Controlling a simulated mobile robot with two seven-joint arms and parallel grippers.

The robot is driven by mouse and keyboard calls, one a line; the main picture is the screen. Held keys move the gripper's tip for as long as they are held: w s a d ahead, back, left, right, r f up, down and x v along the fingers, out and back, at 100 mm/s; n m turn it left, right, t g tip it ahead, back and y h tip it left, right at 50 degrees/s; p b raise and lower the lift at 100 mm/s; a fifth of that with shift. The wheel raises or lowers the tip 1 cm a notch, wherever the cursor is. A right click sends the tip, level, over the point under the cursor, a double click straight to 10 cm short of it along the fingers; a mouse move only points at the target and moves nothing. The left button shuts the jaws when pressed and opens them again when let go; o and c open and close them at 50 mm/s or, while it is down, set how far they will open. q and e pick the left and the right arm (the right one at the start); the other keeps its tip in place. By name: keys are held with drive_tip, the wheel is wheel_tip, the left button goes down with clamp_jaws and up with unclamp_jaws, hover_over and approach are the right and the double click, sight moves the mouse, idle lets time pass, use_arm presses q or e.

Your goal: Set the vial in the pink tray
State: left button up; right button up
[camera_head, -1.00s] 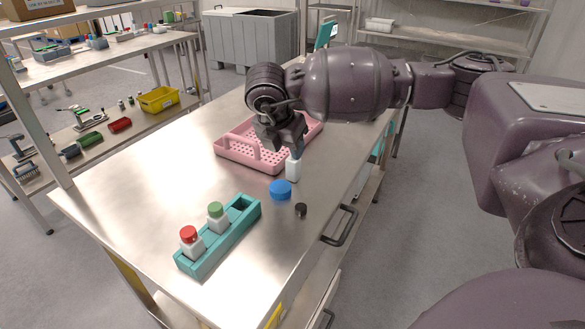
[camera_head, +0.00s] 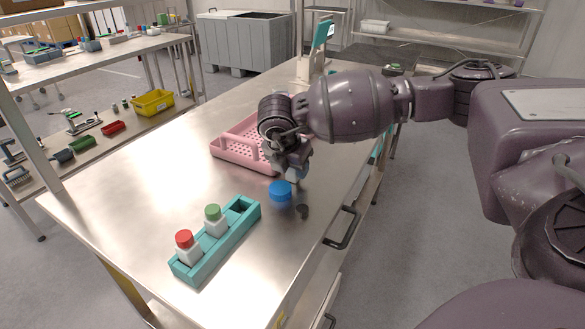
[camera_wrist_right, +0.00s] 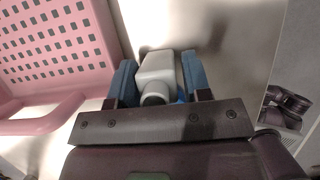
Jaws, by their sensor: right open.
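In the head view my right gripper (camera_head: 288,172) is low over the table beside the pink tray and hides most of the vial. The pink tray (camera_head: 232,155) has a perforated floor and a raised handle; it also shows at the left in the right wrist view (camera_wrist_right: 60,50). My left gripper is out of view.
A teal rack (camera_head: 215,245) holds a red-capped and a green-capped bottle, with one slot empty. The left part of the table is clear.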

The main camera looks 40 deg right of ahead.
drive_tip(key=shift+c, duration=0.4)
drive_tip(key=c, duration=0.7)
drive_tip(key=shift+r, duration=0.15)
